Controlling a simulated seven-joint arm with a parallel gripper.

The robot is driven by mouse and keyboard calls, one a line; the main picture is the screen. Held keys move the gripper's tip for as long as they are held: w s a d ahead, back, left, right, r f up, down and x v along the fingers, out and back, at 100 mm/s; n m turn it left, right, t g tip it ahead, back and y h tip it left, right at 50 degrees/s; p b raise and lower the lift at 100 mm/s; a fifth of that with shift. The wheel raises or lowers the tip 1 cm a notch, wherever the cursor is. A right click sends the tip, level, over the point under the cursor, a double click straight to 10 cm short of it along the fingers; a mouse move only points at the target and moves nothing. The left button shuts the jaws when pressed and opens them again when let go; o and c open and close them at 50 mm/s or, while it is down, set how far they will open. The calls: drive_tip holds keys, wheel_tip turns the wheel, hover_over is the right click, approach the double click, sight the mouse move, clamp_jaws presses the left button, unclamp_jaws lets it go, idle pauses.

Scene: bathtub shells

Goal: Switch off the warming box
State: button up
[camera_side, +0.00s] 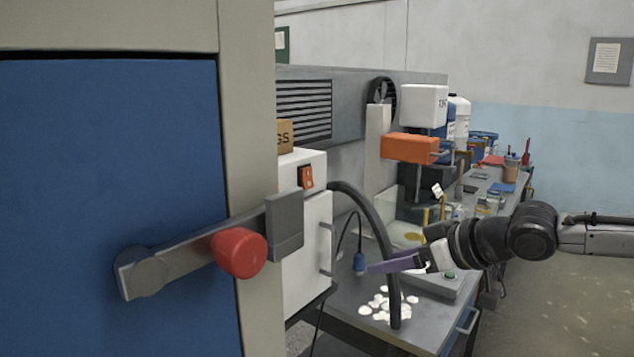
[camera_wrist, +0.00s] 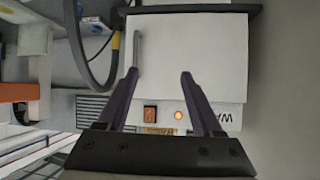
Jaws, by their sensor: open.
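The warming box (camera_side: 308,240) is a white cabinet with a grey door handle, left of centre in the side view. It also fills the upper middle of the wrist view (camera_wrist: 195,60), with part of its lettering, "WA", showing. Its orange rocker switch (camera_side: 306,177) is on the front above the door. In the wrist view the switch (camera_wrist: 150,112) appears between my fingers, beside a glowing orange lamp (camera_wrist: 178,115). Which way the rocker is tipped I cannot tell. My gripper (camera_side: 372,268) has purple fingers, open and empty, apart from the box and lower than the switch. Its fingers also show in the wrist view (camera_wrist: 159,76).
A black hose (camera_side: 378,225) arches down between the box and my gripper to the bench (camera_side: 350,305). White shells (camera_side: 385,306) lie around its foot. A blue door with a red-knobbed lever (camera_side: 240,252) fills the left foreground.

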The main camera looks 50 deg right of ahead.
sight(309, 173)
drive_tip(key=w+r+n+t+y, duration=0.3)
drive_tip(key=w+r+t, duration=0.4)
drive_tip(key=r, duration=0.5)
drive_tip(key=d+f+h, duration=0.1)
drive_tip(key=d+f, duration=0.2)
drive_tip(key=d, duration=0.3)
drive_tip(key=shift+m, duration=0.4)
drive_tip(key=w, duration=1.3)
drive_tip(key=shift+w+a+r, duration=0.15)
drive_tip(key=shift+r, duration=0.15)
clamp_jaws()
